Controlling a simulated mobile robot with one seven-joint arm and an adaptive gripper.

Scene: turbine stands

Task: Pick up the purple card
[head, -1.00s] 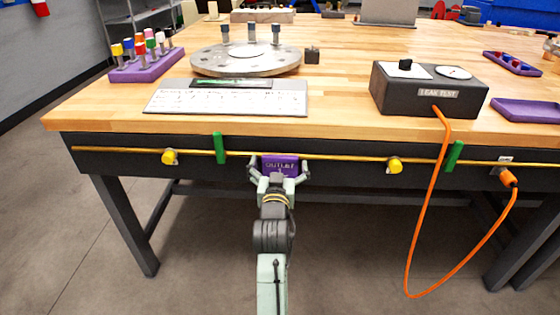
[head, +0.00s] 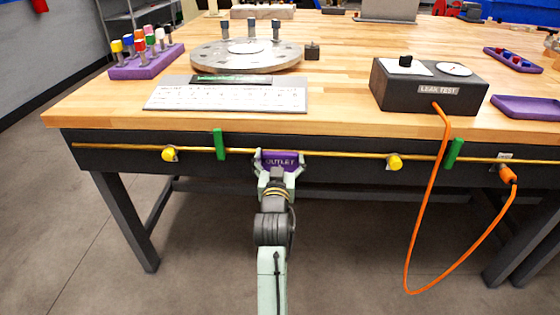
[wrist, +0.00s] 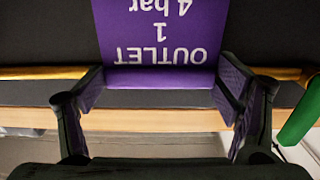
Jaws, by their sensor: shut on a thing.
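The purple card (head: 280,161) reads "OUTLET" and is at the table's dark front rail, by the thin brass pipe (head: 330,154). My gripper (head: 278,172) has its fingers at the card's left and right sides and is shut on it. In the wrist view the card (wrist: 160,45) appears upside down with "OUTLET 1 4 bar" on it. Its bottom part lies between the two finger pads of my gripper (wrist: 160,90). Whether the card still touches the pipe cannot be told.
Green clips (head: 219,144) and yellow valve knobs (head: 169,154) sit along the pipe on both sides. An orange hose (head: 411,230) hangs from the leak test box (head: 428,92) at right. A keyboard-like panel (head: 228,98) and flanged disc (head: 245,56) are on the table above.

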